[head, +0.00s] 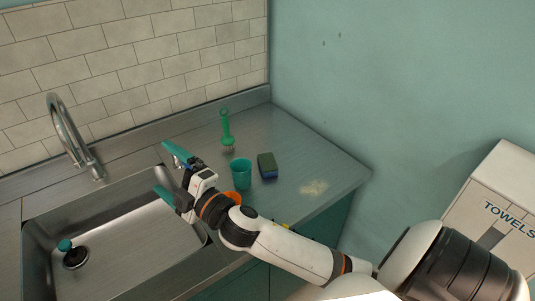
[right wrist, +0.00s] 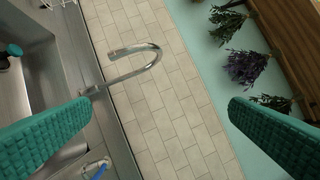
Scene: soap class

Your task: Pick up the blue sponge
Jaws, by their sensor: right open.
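The sponge (head: 267,166) is a small block with a dark green top and a blue side. It rests on the metal counter (head: 310,163), right of a teal cup. My right gripper (head: 165,168) is open and empty above the sink's right part, left of the cup and sponge and apart from both. In the right wrist view its two teal ribbed fingers (right wrist: 160,122) stand wide apart with nothing between them; the sponge does not show there. My left gripper is not in view.
The teal cup (head: 241,173) stands between gripper and sponge. A green brush (head: 227,130) stands behind it. An orange item (head: 234,196) is partly hidden by my arm. The faucet (head: 70,135) and sink (head: 125,245) are left. Pale crumbs (head: 314,187) lie right of the sponge.

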